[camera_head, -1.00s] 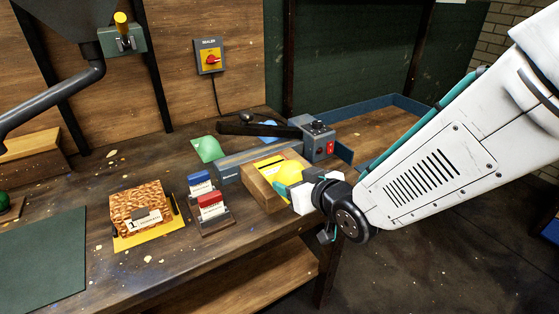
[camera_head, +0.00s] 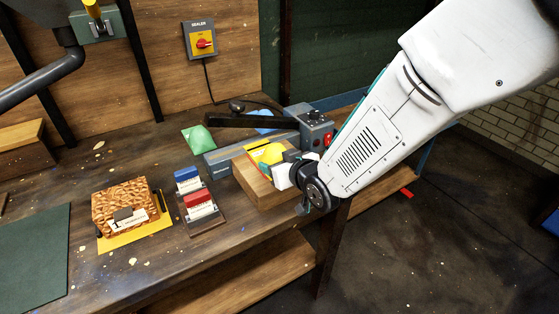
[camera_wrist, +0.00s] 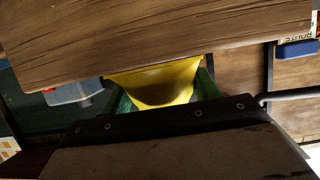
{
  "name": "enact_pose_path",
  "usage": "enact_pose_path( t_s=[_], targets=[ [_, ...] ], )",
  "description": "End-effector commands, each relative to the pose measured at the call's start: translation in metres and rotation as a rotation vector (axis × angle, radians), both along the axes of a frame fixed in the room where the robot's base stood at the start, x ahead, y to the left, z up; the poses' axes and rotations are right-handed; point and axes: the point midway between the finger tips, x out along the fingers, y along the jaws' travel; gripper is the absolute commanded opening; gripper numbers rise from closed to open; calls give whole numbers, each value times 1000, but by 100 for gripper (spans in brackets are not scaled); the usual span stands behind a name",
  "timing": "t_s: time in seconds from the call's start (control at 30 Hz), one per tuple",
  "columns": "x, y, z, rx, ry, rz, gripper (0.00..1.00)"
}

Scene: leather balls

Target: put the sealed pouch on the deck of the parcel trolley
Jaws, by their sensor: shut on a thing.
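A yellow pouch (camera_head: 269,153) is at the wooden block (camera_head: 266,188) on the workbench, just in front of the sealer. My gripper (camera_head: 283,170) is shut on the yellow pouch at the block's right side. Its fingers are partly hidden by the white wrist parts. In the wrist view the yellow pouch (camera_wrist: 160,84) hangs between a wooden surface and a dark gripper part. I cannot tell whether the pouch still touches the block, nor whether it is sealed. I cannot make out the parcel trolley in these views.
The grey sealer (camera_head: 316,130) with its black arm stands behind the block. A green pouch (camera_head: 198,139) lies left of it. Open floor (camera_head: 440,240) lies right of the bench.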

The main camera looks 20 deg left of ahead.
Motion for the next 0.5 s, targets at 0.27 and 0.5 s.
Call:
enact_pose_path(
  t_s=[0.27, 0.5],
  targets=[
    [1, -1, -1, 0, -1, -2, 25],
    [1, -2, -2, 1, -1, -3, 82]
  ],
)
